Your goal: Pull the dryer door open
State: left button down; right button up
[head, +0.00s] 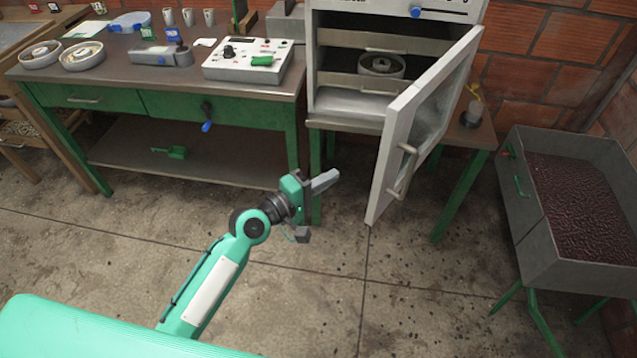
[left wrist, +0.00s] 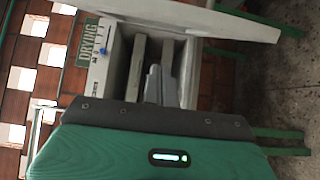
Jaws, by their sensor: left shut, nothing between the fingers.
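The dryer (head: 350,98) is a pale cabinet on a stand at the back, right of centre. Its door (head: 432,115) stands open, swung out to the right, with a bar handle (head: 402,172) on its outer face. Inside are shelves, and a round dish (head: 381,64) sits on one. My left gripper (head: 325,181) is shut and empty in front of the dryer, left of the door and apart from it. In the left wrist view the shut fingers (left wrist: 153,85) point toward the open dryer cavity (left wrist: 150,60), and the door (left wrist: 190,17) shows along the top. My right gripper is not in view.
A green workbench (head: 220,105) with a control box (head: 248,60) stands left of the dryer. A grey bin of dark beans (head: 535,215) stands at the right. The floor in front is clear.

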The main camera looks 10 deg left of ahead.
pick_arm(q)
jog(key=w+d+p, duration=0.1)
jog(key=d, duration=0.6)
jog(key=shift+w+p, duration=0.3)
jog(key=shift+w, duration=0.1)
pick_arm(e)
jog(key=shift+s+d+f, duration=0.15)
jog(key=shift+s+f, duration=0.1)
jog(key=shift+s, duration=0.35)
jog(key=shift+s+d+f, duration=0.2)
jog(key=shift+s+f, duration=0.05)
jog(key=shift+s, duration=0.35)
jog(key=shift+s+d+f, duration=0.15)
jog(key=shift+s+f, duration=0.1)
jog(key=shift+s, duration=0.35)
